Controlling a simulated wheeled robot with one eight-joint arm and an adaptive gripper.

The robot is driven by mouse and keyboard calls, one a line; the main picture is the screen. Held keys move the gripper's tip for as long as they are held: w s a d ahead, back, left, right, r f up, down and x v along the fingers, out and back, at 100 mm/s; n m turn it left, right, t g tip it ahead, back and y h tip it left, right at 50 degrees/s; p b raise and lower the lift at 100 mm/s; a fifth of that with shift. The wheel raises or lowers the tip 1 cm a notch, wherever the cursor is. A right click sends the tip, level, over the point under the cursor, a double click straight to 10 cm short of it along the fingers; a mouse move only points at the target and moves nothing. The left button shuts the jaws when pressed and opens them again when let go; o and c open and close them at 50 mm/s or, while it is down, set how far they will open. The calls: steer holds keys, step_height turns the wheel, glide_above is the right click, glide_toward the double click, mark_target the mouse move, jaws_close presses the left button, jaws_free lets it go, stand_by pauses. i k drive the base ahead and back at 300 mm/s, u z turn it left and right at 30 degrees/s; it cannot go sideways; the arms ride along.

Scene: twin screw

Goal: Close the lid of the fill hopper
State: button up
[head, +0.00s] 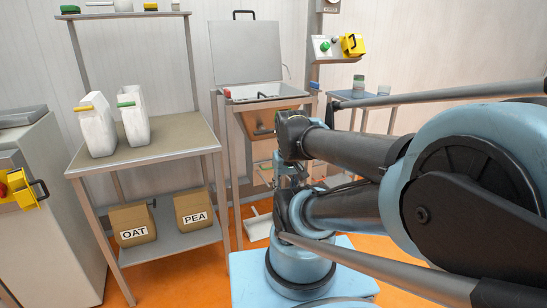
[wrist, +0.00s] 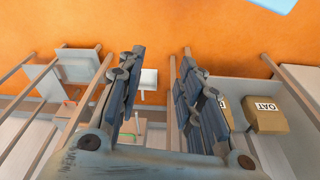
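The fill hopper (head: 232,99) stands at the back centre in the head view. Its grey lid (head: 245,55) is raised and leans upright against the back wall, with a black handle (head: 243,13) on its top edge. A red part sits at the hopper's left rim. A brownish sloped front (head: 258,122) hangs below the rim. My gripper (wrist: 162,55) shows in the wrist view with its two fingers spread apart and nothing between them. In the head view I cannot make out the fingers; my arm fills the right side and overlaps the hopper's lower right.
A steel table (head: 160,145) at left holds two white jugs (head: 97,130) (head: 134,117). OAT (head: 132,222) and PEA (head: 193,208) bags lie on its lower shelf. A control post (head: 325,48) stands right of the hopper. A grey cabinet (head: 45,190) is far left.

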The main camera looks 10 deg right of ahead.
mark_target(243, 51)
steer(key=k, duration=1.3)
steer(key=u, duration=0.35)
steer(key=i, duration=1.9)
steer(key=z, duration=0.55)
